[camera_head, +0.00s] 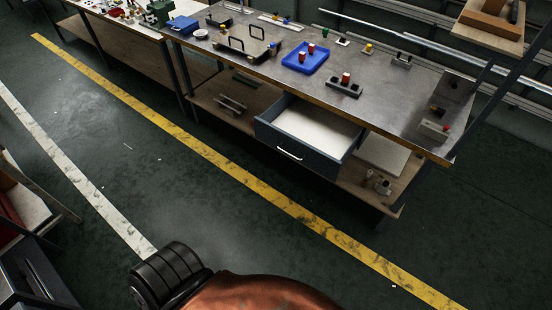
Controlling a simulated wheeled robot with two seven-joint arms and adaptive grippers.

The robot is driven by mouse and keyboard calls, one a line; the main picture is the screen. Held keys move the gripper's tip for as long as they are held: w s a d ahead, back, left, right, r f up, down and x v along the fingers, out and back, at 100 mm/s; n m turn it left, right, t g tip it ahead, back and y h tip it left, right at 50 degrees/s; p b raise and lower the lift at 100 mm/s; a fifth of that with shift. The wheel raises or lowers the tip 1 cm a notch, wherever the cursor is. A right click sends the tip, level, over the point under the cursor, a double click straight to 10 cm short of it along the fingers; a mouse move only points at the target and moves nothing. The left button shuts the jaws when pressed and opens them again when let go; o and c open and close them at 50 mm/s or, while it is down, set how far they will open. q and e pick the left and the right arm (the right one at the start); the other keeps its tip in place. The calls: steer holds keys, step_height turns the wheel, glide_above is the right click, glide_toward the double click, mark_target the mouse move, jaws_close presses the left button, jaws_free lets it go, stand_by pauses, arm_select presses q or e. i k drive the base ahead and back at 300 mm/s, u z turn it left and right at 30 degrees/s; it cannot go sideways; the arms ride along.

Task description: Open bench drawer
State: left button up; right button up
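The bench (400,88) has a grey metal top with a worn wooden front edge. Its drawer (274,136) hangs under the top and is pulled out toward me. The drawer has a dark blue-grey front, a pale handle (289,153) and a bare whitish inside. No gripper touches the handle. Neither gripper shows in this view. A black ribbed round part and a copper-coloured surface at the bottom edge look like parts of my own body.
On the bench are a blue tray (304,64) with red pieces, a black holder (344,87) and small fixtures. A wooden lower shelf (220,108) runs beneath. The dark floor in front is clear, with a yellow line (200,146). Another unit (30,240) stands at left.

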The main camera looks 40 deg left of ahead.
mark_target(322, 140)
steer(key=u, duration=0.9)
steer(key=i, duration=0.25)
